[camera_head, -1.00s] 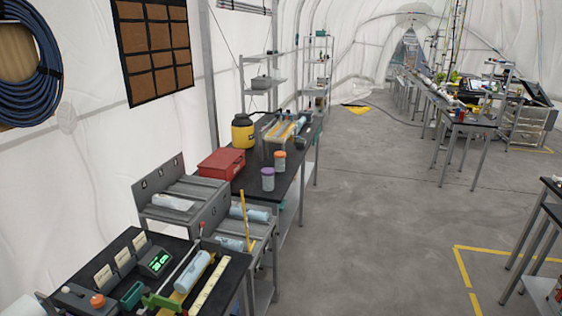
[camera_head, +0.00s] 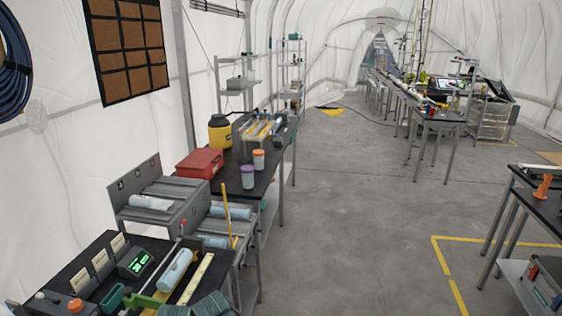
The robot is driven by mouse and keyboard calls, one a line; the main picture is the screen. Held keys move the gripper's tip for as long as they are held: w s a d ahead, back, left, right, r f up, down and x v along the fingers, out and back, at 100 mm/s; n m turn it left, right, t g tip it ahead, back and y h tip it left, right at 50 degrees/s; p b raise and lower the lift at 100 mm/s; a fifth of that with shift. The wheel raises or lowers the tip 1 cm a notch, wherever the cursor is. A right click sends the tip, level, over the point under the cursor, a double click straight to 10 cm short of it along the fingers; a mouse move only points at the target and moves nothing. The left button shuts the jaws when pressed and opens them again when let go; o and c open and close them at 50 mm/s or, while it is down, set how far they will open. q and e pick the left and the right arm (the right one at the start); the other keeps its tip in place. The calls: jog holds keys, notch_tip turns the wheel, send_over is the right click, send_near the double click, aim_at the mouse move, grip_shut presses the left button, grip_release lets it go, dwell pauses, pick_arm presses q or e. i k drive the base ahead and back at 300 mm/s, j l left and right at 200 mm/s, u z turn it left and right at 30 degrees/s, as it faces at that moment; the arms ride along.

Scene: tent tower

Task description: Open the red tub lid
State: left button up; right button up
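A red tub (camera_head: 200,163) with its lid on top sits at the near left end of a long dark bench along the left wall. It looks closed, and its small details are too far away to tell. Neither of my grippers shows in the head view.
A yellow and black jug (camera_head: 220,134), a purple-lidded jar (camera_head: 248,177) and an orange-lidded jar (camera_head: 259,160) stand near the tub on the dark bench (camera_head: 265,180). A grey tray rack (camera_head: 150,215) is nearer. The floor (camera_head: 350,200) to the right is clear.

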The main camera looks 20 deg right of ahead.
aim_at(200, 158)
jog(key=z, duration=0.25)
jog(key=i+l+u, duration=0.1)
jog(key=i+l, duration=0.6)
jog(key=i+l+u, duration=0.15)
jog(key=i+l, duration=0.2)
jog(key=i+l+u, duration=0.1)
jog(key=i+l, duration=0.55)
jog(key=l, duration=0.25)
jog(key=i+l+u, duration=0.15)
jog(key=i+l, duration=0.2)
jog(key=i+l+u, duration=0.1)
jog(key=i+l, duration=0.15)
jog(key=l, duration=0.3)
jog(key=i+l+u, duration=0.1)
jog(key=i+l, duration=0.2)
jog(key=l, duration=0.2)
